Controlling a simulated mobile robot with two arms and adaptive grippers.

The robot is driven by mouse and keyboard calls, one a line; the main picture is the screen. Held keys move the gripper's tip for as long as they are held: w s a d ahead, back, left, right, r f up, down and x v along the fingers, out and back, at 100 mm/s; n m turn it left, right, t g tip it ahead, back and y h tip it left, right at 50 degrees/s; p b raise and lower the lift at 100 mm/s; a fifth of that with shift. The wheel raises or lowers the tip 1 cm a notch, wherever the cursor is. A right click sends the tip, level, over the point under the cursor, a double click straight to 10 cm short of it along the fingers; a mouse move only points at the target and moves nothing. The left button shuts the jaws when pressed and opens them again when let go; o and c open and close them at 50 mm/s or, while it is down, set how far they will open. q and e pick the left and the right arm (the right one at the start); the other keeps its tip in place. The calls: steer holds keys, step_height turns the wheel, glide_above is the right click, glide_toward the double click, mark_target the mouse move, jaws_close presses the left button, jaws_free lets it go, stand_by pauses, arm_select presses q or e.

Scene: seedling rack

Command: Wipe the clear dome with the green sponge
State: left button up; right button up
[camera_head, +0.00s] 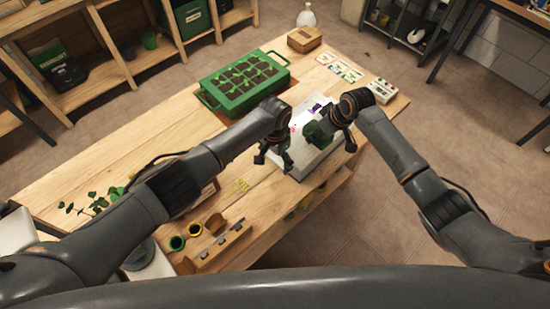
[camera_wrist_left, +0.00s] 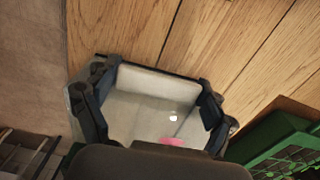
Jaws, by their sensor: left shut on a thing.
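The clear dome (camera_head: 303,157) is a pale, see-through box shape near the table's right edge, with a pink mark and a purple mark on it. My left gripper (camera_head: 274,157) is at its left side. In the left wrist view, the left fingers (camera_wrist_left: 152,108) are on both sides of the dome (camera_wrist_left: 145,105), shut on it; a whitish rim and a pink patch show between them. My right gripper (camera_head: 334,132) is over the dome's right part with the dark green sponge (camera_head: 317,133) at its fingers. Whether the sponge touches the dome is unclear.
A green seedling tray (camera_head: 238,105) stands at the back left of the table. A wooden box (camera_head: 304,39), seed packets (camera_head: 340,68) and a white bottle (camera_head: 306,16) are farther back. Small pots (camera_head: 177,243) and a leafy plant (camera_head: 92,203) are at the front left. The table's left middle is clear.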

mark_target(308, 146)
arm_select(q)
steer(key=shift+s, duration=0.1)
arm_select(e)
steer(key=shift+s+a+f, duration=0.15)
steer(key=shift+s+a, duration=0.5)
steer(key=shift+s, duration=0.15)
steer(key=shift+s+a+f, duration=0.15)
steer(key=shift+s+a, duration=0.45)
steer(key=shift+s, duration=0.15)
steer(key=shift+s+a+r, duration=0.1)
steer(key=shift+a, duration=0.05)
steer(key=shift+w+d+r, duration=0.15)
steer(key=shift+w+d, duration=0.65)
steer(key=shift+w+d+r, duration=0.15)
steer(key=shift+w+d, duration=0.6)
steer(key=shift+d, duration=0.05)
steer(key=shift+r, duration=0.1)
steer(key=shift+r, duration=3.5)
arm_select(q)
steer(key=o, duration=1.3)
arm_select(e)
steer(key=shift+w, duration=0.1)
